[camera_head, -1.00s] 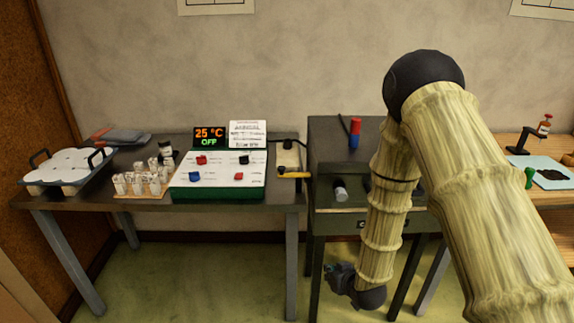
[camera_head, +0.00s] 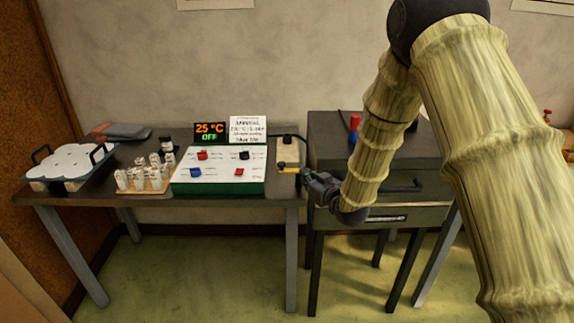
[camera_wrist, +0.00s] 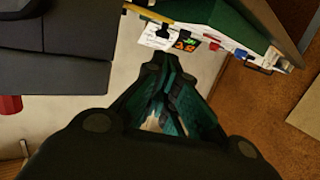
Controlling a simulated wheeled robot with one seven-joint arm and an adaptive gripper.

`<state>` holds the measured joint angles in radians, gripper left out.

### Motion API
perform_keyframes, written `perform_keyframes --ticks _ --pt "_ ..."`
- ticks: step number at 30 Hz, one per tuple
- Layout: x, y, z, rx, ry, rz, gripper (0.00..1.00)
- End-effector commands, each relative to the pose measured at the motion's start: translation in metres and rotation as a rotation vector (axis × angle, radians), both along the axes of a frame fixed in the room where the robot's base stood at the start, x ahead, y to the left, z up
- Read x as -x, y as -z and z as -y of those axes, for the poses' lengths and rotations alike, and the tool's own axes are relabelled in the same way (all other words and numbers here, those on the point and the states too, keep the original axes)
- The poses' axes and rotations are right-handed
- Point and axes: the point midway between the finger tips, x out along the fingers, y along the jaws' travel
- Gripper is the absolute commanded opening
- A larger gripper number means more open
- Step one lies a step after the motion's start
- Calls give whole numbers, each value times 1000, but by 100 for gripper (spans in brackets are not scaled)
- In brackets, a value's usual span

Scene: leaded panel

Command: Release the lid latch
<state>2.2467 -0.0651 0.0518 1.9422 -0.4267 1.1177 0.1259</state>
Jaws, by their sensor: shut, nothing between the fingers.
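My gripper (camera_head: 308,175) is shut and empty. In the head view it is at the left front corner of a dark grey lidded box (camera_head: 330,150); I cannot tell whether it touches the box. In the wrist view its fingers (camera_wrist: 166,76) point towards the wall, with the dark box (camera_wrist: 60,70) beside them at upper left. No latch can be made out now; my gripper and forearm cover much of the box's left front. A dark bar handle (camera_head: 402,187) shows on the front, right of my forearm.
A control panel (camera_head: 218,181) with coloured knobs and a display (camera_head: 209,131) reading 25 °C OFF stands on the left table. A red cylinder (camera_head: 354,122) stands on the box. White jars (camera_head: 140,178) stand farther left.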

Motion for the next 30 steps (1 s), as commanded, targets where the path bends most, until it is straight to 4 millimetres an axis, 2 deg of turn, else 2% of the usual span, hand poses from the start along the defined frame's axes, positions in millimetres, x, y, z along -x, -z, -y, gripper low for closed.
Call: perform_keyframes --ticks 18,25,30 --pt "-82 14 -42 1 -1 0 0" --pt "-106 19 -54 1 -1 0 0" --pt "-115 22 -59 0 0 -1 0"
